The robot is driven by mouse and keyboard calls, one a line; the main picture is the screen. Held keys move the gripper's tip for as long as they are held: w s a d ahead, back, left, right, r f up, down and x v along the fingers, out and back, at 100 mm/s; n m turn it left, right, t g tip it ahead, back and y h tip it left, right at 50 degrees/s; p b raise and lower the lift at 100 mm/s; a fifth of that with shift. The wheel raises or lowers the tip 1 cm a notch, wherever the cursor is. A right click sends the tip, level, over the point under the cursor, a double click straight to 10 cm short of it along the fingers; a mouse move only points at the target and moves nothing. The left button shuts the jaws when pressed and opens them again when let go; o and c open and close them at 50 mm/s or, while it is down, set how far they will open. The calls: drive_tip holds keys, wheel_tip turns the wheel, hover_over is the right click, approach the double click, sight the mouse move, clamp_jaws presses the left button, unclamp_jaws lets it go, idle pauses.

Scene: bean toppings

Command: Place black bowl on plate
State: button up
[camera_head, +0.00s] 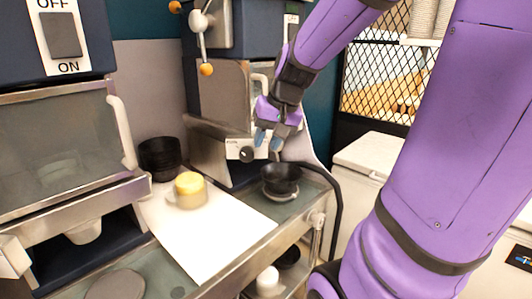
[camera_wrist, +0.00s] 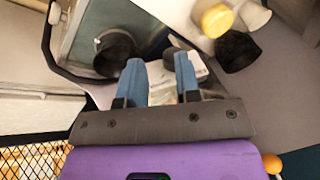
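A black bowl (camera_head: 281,176) stands upright on a small pale plate (camera_head: 282,196) on the glassy counter, below and slightly right of my gripper (camera_head: 267,140). In the wrist view this bowl (camera_wrist: 116,54) is at the upper left, apart from the fingers, with a bit of the plate rim beside it. My gripper (camera_wrist: 160,68) is open, its two blue fingers spread with nothing held between them. Another black bowl, or a stack of them (camera_head: 160,158), stands at the left on the counter; it also shows in the wrist view (camera_wrist: 237,51).
A pale cup with a yellow top (camera_head: 189,188) stands on a white sheet (camera_head: 205,233). Machines with a lever (camera_head: 205,45) and a glass door (camera_head: 62,135) rise behind and left. A black hose curves right of the plate. A lower shelf holds a white item (camera_head: 268,280).

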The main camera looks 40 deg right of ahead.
drive_tip(key=s+a+r+n+t+h, duration=0.1)
drive_tip(key=s+a+r+n, duration=0.3)
drive_tip(key=s+a, duration=0.7)
drive_tip(key=n, duration=0.2)
drive_tip(key=shift+s+a+n, duration=0.3)
drive_tip(key=shift+s+a, duration=0.05)
drive_tip(key=shift+s, duration=0.05)
